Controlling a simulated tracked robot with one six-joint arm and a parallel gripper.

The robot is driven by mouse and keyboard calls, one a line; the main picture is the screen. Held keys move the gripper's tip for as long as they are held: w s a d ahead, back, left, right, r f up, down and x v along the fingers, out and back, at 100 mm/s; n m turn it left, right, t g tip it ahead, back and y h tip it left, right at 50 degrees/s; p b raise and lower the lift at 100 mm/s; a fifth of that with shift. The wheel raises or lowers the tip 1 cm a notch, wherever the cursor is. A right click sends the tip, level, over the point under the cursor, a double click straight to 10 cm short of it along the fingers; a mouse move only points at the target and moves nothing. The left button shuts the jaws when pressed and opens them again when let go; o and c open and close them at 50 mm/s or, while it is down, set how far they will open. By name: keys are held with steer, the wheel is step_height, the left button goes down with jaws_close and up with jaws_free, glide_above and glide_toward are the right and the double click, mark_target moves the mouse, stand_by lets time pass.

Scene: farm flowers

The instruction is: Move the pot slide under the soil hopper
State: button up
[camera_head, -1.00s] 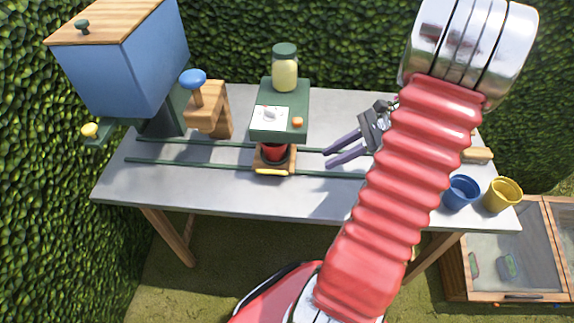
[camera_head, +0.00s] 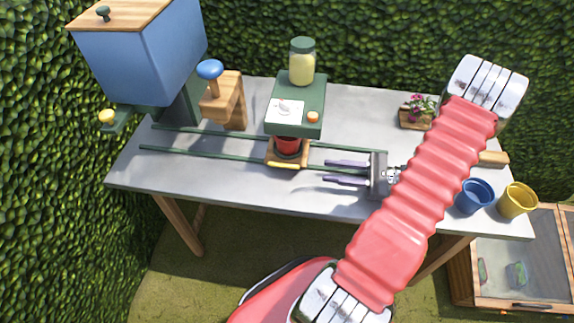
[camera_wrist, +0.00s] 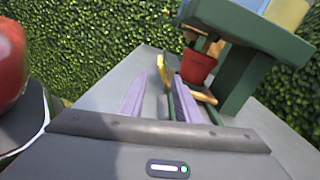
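The pot slide (camera_head: 275,161) is a small wooden carriage with a yellow front handle (camera_head: 284,166), sitting on two green rails. It holds a red pot (camera_head: 288,146) beneath a green seed station (camera_head: 297,105). The soil hopper (camera_head: 140,58), a blue bin with a wooden lid, stands over the rails' left end. My gripper (camera_head: 326,171) is open and empty, its lavender fingers pointing left, just right of the slide and apart from it. In the wrist view the handle (camera_wrist: 162,72) shows beyond my fingertips (camera_wrist: 155,90), with the red pot (camera_wrist: 197,66) to its right.
A wooden press with a blue knob (camera_head: 210,70) stands between hopper and station. A yellow knob (camera_head: 107,116) is on the hopper. A flower box (camera_head: 416,118), a blue pot (camera_head: 474,196) and a yellow pot (camera_head: 517,200) are on the right. The table's (camera_head: 230,190) front strip is clear.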

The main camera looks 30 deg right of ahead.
mark_target(293, 168)
steer(key=shift+w+a, duration=0.1)
steer(key=x, duration=1.3)
steer(key=shift+w+a, duration=0.2)
steer(key=shift+w, duration=0.05)
jaws_close()
steer(key=shift+s+a+f, duration=0.1)
steer(key=shift+a, duration=0.05)
stand_by(0.4)
